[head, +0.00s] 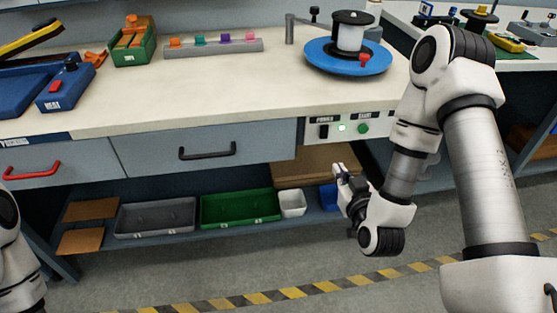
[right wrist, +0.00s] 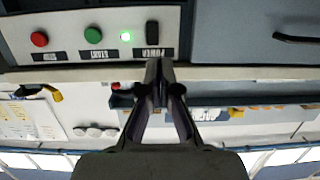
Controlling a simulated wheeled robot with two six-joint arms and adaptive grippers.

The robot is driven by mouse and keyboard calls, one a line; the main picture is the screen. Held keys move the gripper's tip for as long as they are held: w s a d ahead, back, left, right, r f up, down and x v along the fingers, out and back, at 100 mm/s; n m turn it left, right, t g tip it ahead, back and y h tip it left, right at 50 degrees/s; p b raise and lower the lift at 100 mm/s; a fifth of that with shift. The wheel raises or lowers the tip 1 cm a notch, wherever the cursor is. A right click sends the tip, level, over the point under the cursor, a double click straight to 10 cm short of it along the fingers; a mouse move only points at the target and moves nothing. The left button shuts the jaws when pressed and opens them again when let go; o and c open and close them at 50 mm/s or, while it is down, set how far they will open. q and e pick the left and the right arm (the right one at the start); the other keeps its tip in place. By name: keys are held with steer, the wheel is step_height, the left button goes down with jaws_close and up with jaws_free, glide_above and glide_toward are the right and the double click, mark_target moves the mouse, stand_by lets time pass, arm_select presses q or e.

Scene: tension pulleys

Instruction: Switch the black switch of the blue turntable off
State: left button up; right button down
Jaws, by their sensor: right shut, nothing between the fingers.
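The blue turntable (head: 320,59) stands on the bench and carries a white spool with a dark top. Its control panel (head: 308,137) is on the bench front, with the black switch (head: 323,131) under the POWER label, left of a lit green lamp (head: 342,127). In the right wrist view, which is upside down, the black switch (right wrist: 152,33) shows just beyond my fingertips. My right gripper (head: 339,171) is shut and empty, below the panel in the head view. The right wrist view shows its fingertips (right wrist: 160,66) overlapping the label area; contact is not visible. My left gripper is out of view.
The panel also has a green START button (head: 363,128) and a red STOP button (right wrist: 39,39). A drawer with a black handle (head: 207,151) lies to the left. Below, the shelf holds a green bin (head: 240,209) and a grey bin (head: 155,218). Floor before the bench is clear.

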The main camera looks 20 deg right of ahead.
steer(key=d, duration=0.1)
arm_select(q)
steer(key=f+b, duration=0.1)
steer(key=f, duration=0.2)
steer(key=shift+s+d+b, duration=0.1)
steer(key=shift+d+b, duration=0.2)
steer(key=shift+b, duration=0.1)
arm_select(e)
glide_toward(325, 136)
steer(key=shift+m, duration=0.3)
steer(key=x, duration=0.7)
steer(key=shift+w, duration=0.15)
